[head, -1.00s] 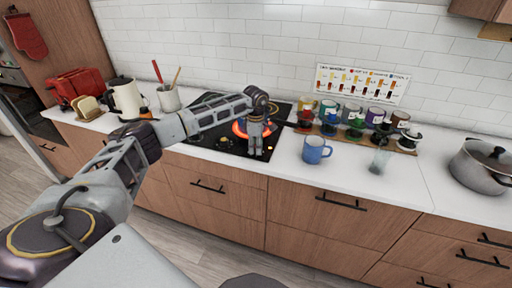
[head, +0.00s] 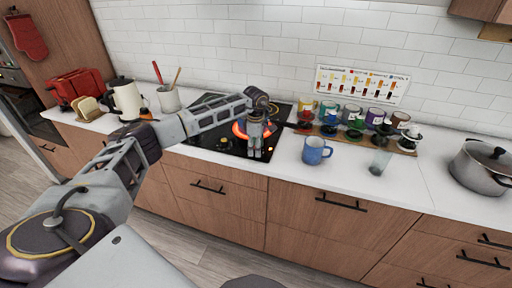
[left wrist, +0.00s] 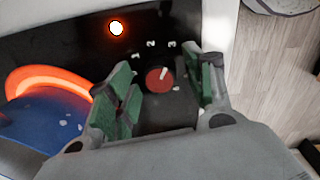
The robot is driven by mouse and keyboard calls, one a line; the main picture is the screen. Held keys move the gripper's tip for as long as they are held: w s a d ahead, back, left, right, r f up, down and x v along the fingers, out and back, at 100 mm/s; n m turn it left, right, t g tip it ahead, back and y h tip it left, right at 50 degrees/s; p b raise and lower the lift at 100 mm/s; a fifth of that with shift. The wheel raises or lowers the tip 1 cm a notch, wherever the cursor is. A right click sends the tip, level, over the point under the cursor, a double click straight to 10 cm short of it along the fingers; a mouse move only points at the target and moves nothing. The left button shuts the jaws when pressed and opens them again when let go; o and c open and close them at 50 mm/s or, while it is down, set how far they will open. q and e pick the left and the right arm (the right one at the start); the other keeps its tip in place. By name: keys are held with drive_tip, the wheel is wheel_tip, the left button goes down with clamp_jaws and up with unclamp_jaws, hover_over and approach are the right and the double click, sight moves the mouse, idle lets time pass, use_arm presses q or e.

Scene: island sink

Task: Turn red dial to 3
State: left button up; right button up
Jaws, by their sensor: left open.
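The red dial (left wrist: 159,79) sits on the black cooktop panel, with small white numerals just beyond it in the left wrist view. Its white pointer mark slants up and to the right, on the side of the 3; I cannot tell whether it lines up exactly. My left gripper (left wrist: 163,97) is open, with one green-padded finger on each side of the dial and visible gaps between. In the head view my left gripper (head: 255,153) points down at the front right of the cooktop (head: 213,136) and hides the dial. My right gripper is not in view.
A burner (left wrist: 45,78) glows orange beside the gripper. A blue mug (head: 315,151) and a clear glass (head: 380,162) stand right of the cooktop. Several mugs line a wooden rack (head: 405,149) behind them. A grey pot (head: 478,170) is at far right.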

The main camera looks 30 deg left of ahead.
use_arm(q)
drive_tip(key=shift+r, duration=0.85)
wheel_tip(320, 180, up, 10)
drive_tip(key=shift+s+r, duration=0.15)
drive_tip(key=shift+s, duration=0.1)
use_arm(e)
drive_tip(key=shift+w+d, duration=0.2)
use_arm(q)
drive_tip(key=shift+d, duration=0.1)
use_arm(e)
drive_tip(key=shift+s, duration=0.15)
